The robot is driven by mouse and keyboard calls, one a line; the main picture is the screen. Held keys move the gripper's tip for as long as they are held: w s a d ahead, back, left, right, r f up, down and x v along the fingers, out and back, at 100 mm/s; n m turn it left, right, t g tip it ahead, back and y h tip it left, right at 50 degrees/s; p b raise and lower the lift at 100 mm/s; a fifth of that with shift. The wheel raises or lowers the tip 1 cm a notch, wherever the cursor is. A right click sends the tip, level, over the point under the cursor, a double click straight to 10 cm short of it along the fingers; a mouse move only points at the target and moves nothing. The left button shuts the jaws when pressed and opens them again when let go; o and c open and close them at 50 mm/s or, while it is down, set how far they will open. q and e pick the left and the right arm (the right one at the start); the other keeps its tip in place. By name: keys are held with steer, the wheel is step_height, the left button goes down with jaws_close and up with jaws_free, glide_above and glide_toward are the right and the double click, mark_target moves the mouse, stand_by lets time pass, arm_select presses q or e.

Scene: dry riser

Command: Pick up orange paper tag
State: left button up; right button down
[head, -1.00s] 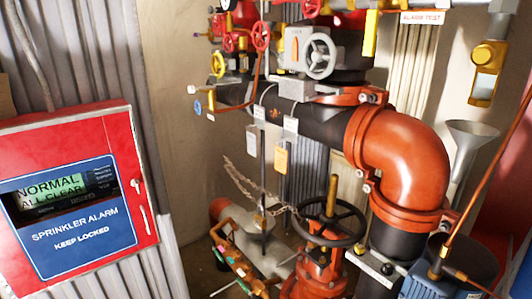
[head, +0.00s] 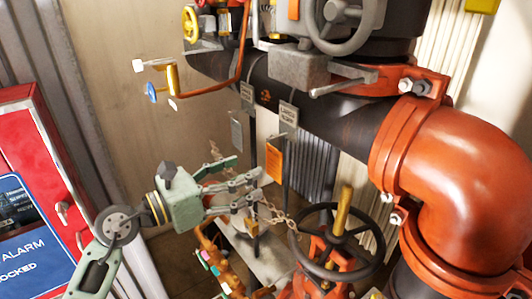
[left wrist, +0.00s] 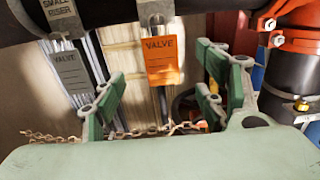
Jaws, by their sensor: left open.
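The orange paper tag (head: 274,158) hangs below the black pipe, under a grey metal label. In the left wrist view the orange tag (left wrist: 161,62) reads "VALVE" and shows between the finger pairs, beyond them. My left gripper (head: 252,183) is green and open, with nothing between its fingers. In the head view it is left of and slightly below the orange tag. In the left wrist view its fingers (left wrist: 158,95) stand wide apart. My right gripper is in neither view.
A grey tag (head: 237,134) hangs left of the orange one. A rusty chain (head: 275,214) and a black handwheel (head: 337,240) are below. The black pipe (head: 325,110) runs above, and a large orange elbow (head: 465,175) stands right. A red alarm box (head: 35,170) is at left.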

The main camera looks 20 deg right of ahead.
mark_target(273, 163)
arm_select(q)
steer(key=p+x, duration=0.2)
steer(key=x, duration=0.3)
steer(key=shift+d+f+p, duration=0.1)
steer(key=shift+d+p, duration=0.2)
steer(key=shift+w+d+f, duration=0.2)
steer(key=shift+w+d, duration=0.05)
steer(key=shift+d, duration=0.4)
steer(key=shift+a, duration=0.1)
steer(key=shift+c, duration=0.3)
steer(key=c, duration=0.6)
steer(key=shift+c, duration=0.9)
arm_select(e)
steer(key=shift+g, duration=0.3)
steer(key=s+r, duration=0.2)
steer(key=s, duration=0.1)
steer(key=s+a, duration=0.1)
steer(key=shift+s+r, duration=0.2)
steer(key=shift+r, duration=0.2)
